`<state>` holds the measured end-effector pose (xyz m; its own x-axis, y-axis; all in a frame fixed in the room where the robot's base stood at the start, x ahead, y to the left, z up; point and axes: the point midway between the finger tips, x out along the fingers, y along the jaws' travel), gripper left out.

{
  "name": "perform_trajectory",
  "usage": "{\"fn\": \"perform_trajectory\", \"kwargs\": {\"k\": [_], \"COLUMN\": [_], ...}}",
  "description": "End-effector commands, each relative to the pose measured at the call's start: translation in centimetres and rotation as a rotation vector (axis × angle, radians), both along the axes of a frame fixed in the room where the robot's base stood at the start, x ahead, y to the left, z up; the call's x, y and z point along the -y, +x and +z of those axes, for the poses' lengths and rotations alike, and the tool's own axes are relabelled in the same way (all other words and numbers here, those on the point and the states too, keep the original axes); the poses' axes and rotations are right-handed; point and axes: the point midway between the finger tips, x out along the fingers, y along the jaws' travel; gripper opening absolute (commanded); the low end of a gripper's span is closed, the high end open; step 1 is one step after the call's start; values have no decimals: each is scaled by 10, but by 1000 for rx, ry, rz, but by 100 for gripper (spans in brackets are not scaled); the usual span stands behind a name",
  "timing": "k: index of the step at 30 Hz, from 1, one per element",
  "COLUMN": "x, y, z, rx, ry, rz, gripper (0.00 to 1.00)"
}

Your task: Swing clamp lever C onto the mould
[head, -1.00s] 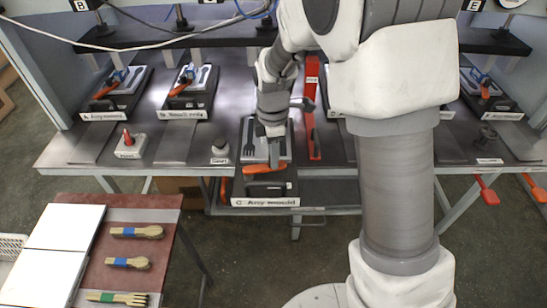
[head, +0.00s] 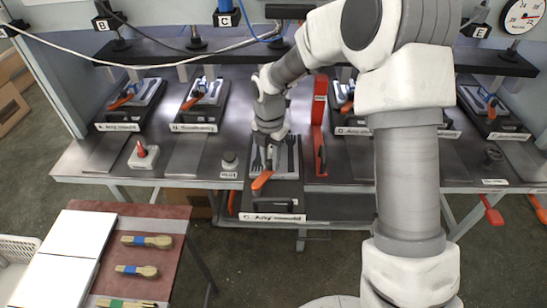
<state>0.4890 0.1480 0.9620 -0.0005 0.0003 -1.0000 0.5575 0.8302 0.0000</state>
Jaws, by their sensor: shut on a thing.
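Mould C (head: 292,160) is a pale metal plate on a black base at the bench front, with fork- and spoon-shaped hollows and a label reading C (head: 273,217). Its clamp lever (head: 262,180) has an orange handle that points to the lower left over the mould's front part. My gripper (head: 270,148) is shut on lever C, above the left-middle of the plate. The fingers and wrist hide the lever's upper part and some of the plate. I cannot tell whether the lever touches the plate.
A red upright bar (head: 320,125) stands close right of mould C. A small knob labelled pilot (head: 229,160) and a red-handled block (head: 143,155) are to the left. Other moulds sit behind on both sides. A dark press beam (head: 180,53) spans above. Wooden cutlery (head: 147,241) lies on the left table.

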Motion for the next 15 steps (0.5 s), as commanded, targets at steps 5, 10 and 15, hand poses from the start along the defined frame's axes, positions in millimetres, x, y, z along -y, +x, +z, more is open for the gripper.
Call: {"fn": "perform_trajectory", "kwargs": {"k": [5,10,15], "x": [-4,-5,-6], "y": [3,3,4], "z": [1,1,1], "rx": [2,2,3], "ry": [1,1,1], "rz": [56,81,87], "gripper": [0,0,0]}}
